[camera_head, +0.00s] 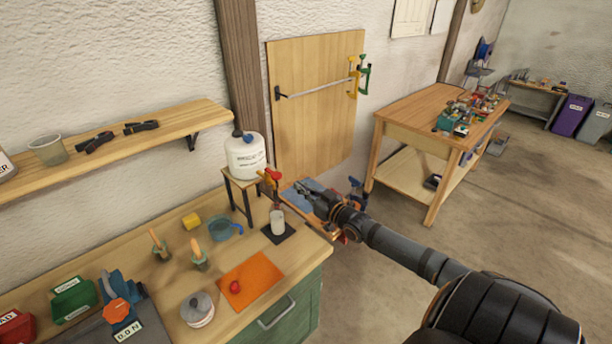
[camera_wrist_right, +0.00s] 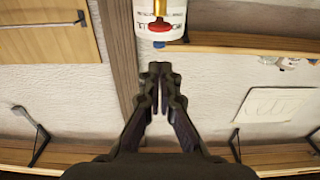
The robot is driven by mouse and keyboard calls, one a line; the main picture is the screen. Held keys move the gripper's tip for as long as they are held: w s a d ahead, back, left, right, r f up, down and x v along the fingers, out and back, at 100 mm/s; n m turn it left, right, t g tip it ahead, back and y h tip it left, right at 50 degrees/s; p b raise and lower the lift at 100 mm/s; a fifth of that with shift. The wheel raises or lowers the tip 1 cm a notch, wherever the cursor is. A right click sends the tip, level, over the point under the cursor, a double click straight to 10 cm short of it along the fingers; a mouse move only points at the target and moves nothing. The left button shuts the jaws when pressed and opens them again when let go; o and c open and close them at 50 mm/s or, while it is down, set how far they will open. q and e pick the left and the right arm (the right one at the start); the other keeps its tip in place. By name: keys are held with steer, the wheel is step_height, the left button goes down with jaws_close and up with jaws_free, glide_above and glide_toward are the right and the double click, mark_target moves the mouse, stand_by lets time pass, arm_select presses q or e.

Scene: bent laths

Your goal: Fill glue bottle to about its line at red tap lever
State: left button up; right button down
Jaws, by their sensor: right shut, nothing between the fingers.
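A white canister (camera_head: 245,158) with printed text and a dark cap stands on a small wooden stand. Its red tap lever (camera_head: 273,176) is at its front right; canister (camera_wrist_right: 180,32), red lever (camera_wrist_right: 159,25) and brass tap (camera_wrist_right: 160,7) also show at the top of the right wrist view. A small whitish bottle (camera_head: 277,222), apparently the glue bottle, stands upright below the tap; its line and fill level cannot be made out. My right gripper (camera_head: 299,187) is shut and empty, right of the lever and apart from it; its fingertips (camera_wrist_right: 158,72) meet in the wrist view. My left gripper is out of view.
The bottle stands on a dark pad (camera_head: 287,237) near the bench's right end. A blue cup (camera_head: 221,230), a yellow block (camera_head: 191,221), an orange mat (camera_head: 250,279) and a lidded tub (camera_head: 197,309) are on the bench. A shelf (camera_head: 175,122) hangs on the wall above.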

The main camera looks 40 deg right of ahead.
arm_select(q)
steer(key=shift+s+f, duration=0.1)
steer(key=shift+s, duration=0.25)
arm_select(e)
steer(key=shift+s+f, duration=0.25)
steer(key=shift+s, duration=0.6)
steer(key=shift+s+d, duration=0.1)
